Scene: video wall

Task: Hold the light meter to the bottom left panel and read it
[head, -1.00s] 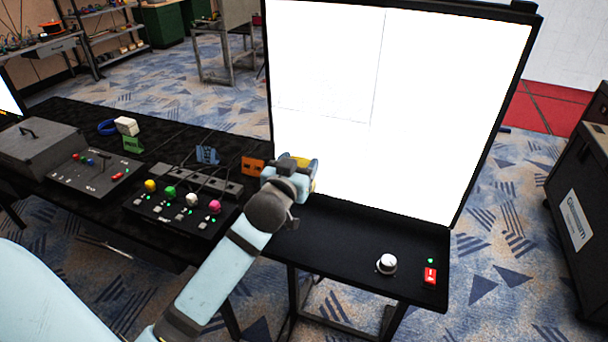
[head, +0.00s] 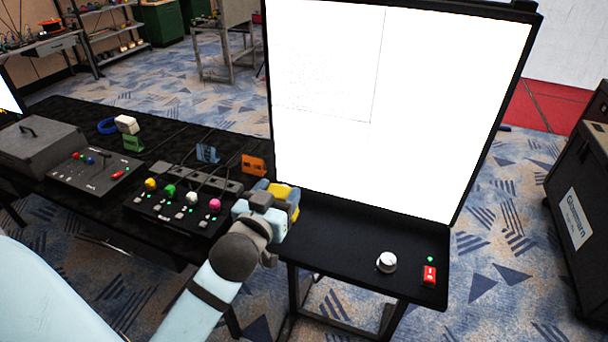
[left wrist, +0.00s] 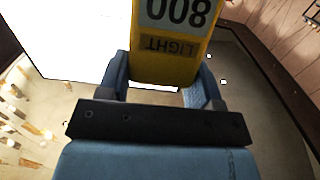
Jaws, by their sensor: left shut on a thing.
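My left gripper (head: 283,203) is shut on the yellow light meter (head: 290,192), held above the black table in front of the video wall's lower left corner. In the left wrist view the meter (left wrist: 167,69) sits between the blue fingers. Its LIGHT label and large display digits, an 8 and zeros, show upside down, and the top is cut off by the frame. The bottom left panel (head: 318,155) is lit plain white, below a thin seam. The meter overlaps its lower edge in the picture; I cannot tell whether they touch. My right gripper is out of view.
A control box with coloured knobs (head: 180,208) stands left of my gripper, with an orange connector card (head: 254,165) behind it. The tabletop between is clear.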

